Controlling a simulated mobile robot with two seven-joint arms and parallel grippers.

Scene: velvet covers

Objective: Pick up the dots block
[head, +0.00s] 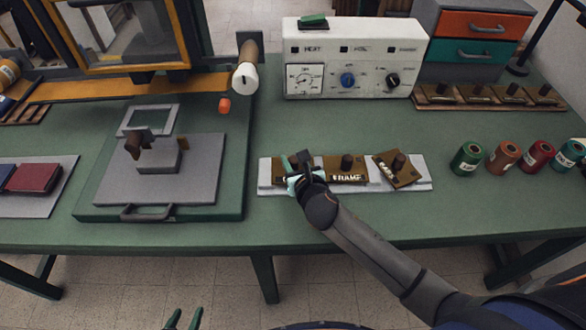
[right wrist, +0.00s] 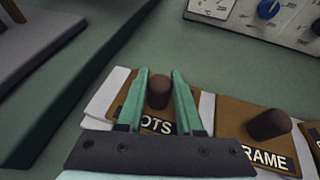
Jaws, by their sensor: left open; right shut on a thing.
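The dots block (head: 277,174) is a brown plate with a dark round knob, at the left end of a pale tray (head: 424,187) in the head view. In the right wrist view its label reads "OTS" and its knob (right wrist: 159,90) stands between my green fingers. My right gripper (head: 303,168) is shut on this knob from above; it also shows in the right wrist view (right wrist: 160,105). The block still appears to rest on the tray. Its first letter is hidden by a finger. My left gripper (head: 184,320) is open and empty at the bottom edge, in front of the table.
The frame block (head: 347,178) sits just right of the dots block, and a third, turned block (head: 398,170) lies beyond it. Several labelled spools (head: 502,156) stand at the right. A white control box (head: 353,65) is behind. A press with a grey plate (head: 195,190) is left.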

